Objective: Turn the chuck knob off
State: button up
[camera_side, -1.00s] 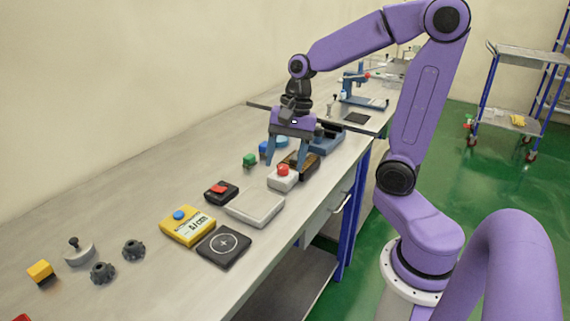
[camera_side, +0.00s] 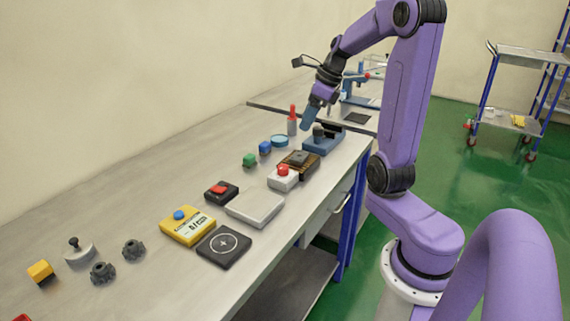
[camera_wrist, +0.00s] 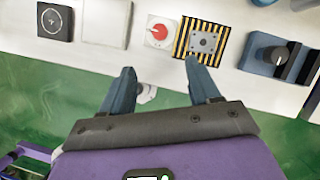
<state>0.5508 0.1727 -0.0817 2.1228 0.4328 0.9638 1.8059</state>
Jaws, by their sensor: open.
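A dark knob stands on a blue block, which looks like the chuck, toward the far end of the bench. In the side view the knob (camera_side: 318,131) is just below and right of my gripper (camera_side: 309,119), which is raised and tilted, with one blue finger clearly visible. In the wrist view the knob (camera_wrist: 279,55) is on the blue block (camera_wrist: 258,65) at the right edge. There my gripper (camera_wrist: 160,67) is open and empty, fingers apart. Its fingertips lie left of the knob in the picture, below a red-knobbed white box.
A striped plate (camera_wrist: 190,50) with a grey block and the white box with red knob (camera_wrist: 157,31) lie beside the chuck. A red-topped bottle (camera_side: 292,120) stands behind it. A blue round dish (camera_side: 279,141) and a white tray (camera_side: 255,209) are nearby. The bench front edge is close.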

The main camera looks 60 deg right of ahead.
aim_at(283, 166)
jog(key=x, duration=1.7)
jog(key=shift+s+r, duration=0.1)
jog(key=c, duration=1)
